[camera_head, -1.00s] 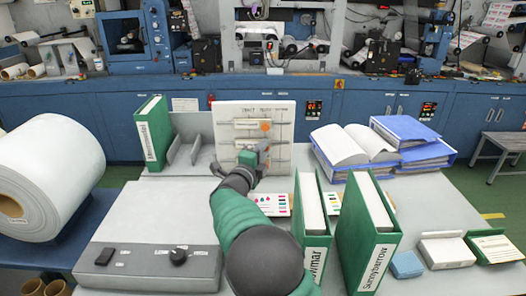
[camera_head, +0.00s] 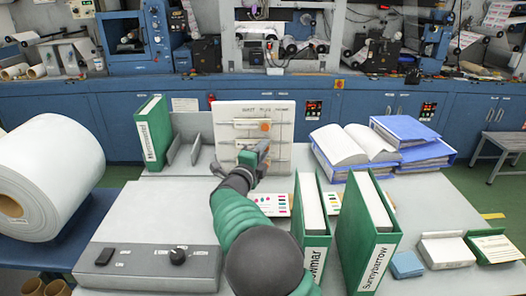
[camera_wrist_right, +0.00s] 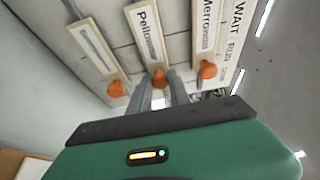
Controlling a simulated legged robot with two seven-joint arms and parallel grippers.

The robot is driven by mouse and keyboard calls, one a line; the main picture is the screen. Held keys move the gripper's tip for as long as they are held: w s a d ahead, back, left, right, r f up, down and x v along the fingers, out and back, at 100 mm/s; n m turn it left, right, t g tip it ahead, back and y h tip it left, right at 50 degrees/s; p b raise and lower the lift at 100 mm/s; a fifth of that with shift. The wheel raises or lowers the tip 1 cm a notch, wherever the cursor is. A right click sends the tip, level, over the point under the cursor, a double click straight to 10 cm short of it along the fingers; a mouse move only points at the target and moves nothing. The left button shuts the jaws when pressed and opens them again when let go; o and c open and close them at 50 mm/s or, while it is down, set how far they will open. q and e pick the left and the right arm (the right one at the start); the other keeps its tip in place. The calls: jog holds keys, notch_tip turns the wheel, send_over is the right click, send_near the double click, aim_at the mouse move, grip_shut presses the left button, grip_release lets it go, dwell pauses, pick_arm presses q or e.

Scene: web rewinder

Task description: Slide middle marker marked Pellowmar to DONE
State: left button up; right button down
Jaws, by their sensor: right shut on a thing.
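The pale marker board (camera_head: 225,115) stands upright at the back of the table, with column words along its top. The top marker's orange knob (camera_head: 265,126) shows in the head view, near the middle column. In the right wrist view, the Pellowmar marker (camera_wrist_right: 146,35) lies between the Merrow-labelled marker (camera_wrist_right: 205,25) and a third marker (camera_wrist_right: 95,45). Their orange knobs are roughly in line. My right gripper (camera_wrist_right: 164,90) is shut on the Pellowmar knob (camera_wrist_right: 159,77). In the head view my right gripper (camera_head: 262,147) covers part of the middle row. My left gripper is not in view.
Two green binders (camera_head: 366,235) stand upright at the front right of my right arm. Another green binder (camera_head: 153,133) stands left of the board. Open blue binders (camera_head: 405,130) lie at the back right. A grey box with a knob (camera_head: 150,225) fills the front left.

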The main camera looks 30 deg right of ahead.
jog(key=shift+s+f, duration=0.1)
jog(key=shift+f, duration=0.25)
jog(key=s+d+b, duration=0.1)
jog(key=d+b, duration=0.1)
jog(key=d, duration=0.1)
jog(key=s+d+b, duration=0.1)
jog(key=shift+s+d+f, duration=0.1)
jog(key=shift+s+d, duration=0.1)
jog(key=shift+s, duration=0.1)
jog(key=shift+d, duration=0.1)
jog(key=c, duration=1.4)
grip_release()
jog(key=shift+s, duration=0.1)
jog(key=shift+o, duration=1)
jog(key=shift+d+r, duration=0.1)
jog(key=shift+r, duration=0.15)
